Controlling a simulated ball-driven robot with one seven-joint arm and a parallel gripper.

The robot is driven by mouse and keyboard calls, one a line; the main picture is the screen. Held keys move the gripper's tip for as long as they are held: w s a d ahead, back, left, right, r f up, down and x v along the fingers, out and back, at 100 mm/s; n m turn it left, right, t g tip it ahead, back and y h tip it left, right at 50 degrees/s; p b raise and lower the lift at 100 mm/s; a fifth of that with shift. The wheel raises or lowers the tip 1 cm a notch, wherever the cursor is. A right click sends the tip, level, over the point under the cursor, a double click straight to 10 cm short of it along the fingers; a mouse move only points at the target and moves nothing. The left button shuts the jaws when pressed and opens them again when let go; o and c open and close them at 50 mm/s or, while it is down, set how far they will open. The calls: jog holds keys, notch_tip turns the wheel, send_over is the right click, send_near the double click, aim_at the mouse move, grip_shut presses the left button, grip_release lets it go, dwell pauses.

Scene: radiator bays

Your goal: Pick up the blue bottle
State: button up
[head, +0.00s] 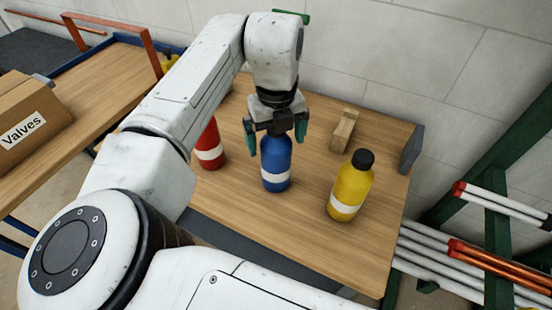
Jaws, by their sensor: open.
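The blue bottle (276,160) stands upright on the wooden bench top, with a white band around its lower part. My gripper (277,133) points down at the bottle's top, with its green fingertips apart, one to each side of the upper part in this view. From this one view I cannot tell whether the fingers touch the bottle.
A red bottle (210,148) stands just left, partly behind my arm. A yellow bottle (351,186) with a black cap stands to the right. A grey end plate (412,149) edges the bench top (300,243). Pipes (450,260) lie on a green rack at right.

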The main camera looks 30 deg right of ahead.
jog(key=shift+f, duration=0.2)
jog(key=shift+r, duration=0.1)
grip_shut()
dwell(0.8)
